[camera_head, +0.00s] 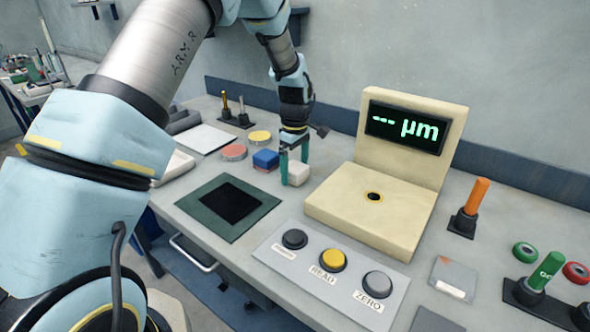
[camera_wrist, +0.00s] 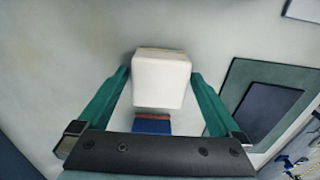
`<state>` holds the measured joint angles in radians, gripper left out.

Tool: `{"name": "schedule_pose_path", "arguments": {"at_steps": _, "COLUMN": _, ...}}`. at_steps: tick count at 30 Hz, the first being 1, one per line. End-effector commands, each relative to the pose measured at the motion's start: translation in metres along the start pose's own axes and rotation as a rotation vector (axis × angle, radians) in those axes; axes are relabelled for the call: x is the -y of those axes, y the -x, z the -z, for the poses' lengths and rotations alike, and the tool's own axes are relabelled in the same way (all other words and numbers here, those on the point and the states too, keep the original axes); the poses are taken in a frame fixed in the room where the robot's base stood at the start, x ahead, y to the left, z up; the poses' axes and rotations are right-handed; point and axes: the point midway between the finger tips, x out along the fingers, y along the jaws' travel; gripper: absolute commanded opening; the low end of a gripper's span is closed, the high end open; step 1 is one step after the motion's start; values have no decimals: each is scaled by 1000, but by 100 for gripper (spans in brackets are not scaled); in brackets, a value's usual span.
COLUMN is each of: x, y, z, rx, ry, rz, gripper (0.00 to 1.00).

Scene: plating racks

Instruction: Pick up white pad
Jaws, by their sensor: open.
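The white pad (camera_head: 297,174) is a small white block standing on the bench, left of the beige gauge. In the wrist view the white pad (camera_wrist: 161,78) sits between the tips of my two green fingers. My gripper (camera_head: 293,160) is open and comes down from above at the pad, with a finger on each side of it. In the wrist view my gripper (camera_wrist: 161,80) shows narrow gaps or light contact at the pad's sides; I cannot tell which.
A blue block with a red base (camera_head: 265,160) stands close left of the pad. The beige gauge (camera_head: 365,210) is to the right. A green mat with a dark centre (camera_head: 265,207) lies in front. A button panel (camera_head: 280,254) is at the front edge. Round discs (camera_head: 233,153) lie behind left.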

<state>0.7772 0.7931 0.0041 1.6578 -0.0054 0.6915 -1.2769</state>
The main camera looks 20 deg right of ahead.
Motion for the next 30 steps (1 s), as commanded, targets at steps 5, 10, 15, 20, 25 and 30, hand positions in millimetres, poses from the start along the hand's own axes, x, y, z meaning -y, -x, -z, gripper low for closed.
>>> {"name": "schedule_pose_path", "arguments": {"at_steps": 5, "x": 0, "y": -1, "z": 0, "rx": 0, "ry": 0, "rz": -1, "gripper": 100}}
{"name": "schedule_pose_path", "arguments": {"at_steps": 10, "x": 0, "y": -1, "z": 0, "rx": 0, "ry": 0, "rz": -1, "gripper": 85}}
{"name": "schedule_pose_path", "arguments": {"at_steps": 15, "x": 0, "y": -1, "z": 0, "rx": 0, "ry": 0, "rz": -1, "gripper": 66}}
{"name": "schedule_pose_path", "arguments": {"at_steps": 20, "x": 0, "y": -1, "z": 0, "rx": 0, "ry": 0, "rz": -1, "gripper": 48}}
{"name": "schedule_pose_path", "arguments": {"at_steps": 25, "x": 0, "y": 0, "z": 0, "rx": 0, "ry": 0, "rz": -1, "gripper": 29}}
{"name": "schedule_pose_path", "arguments": {"at_steps": 30, "x": 0, "y": 0, "z": 0, "rx": -1, "ry": 0, "rz": -1, "gripper": 19}}
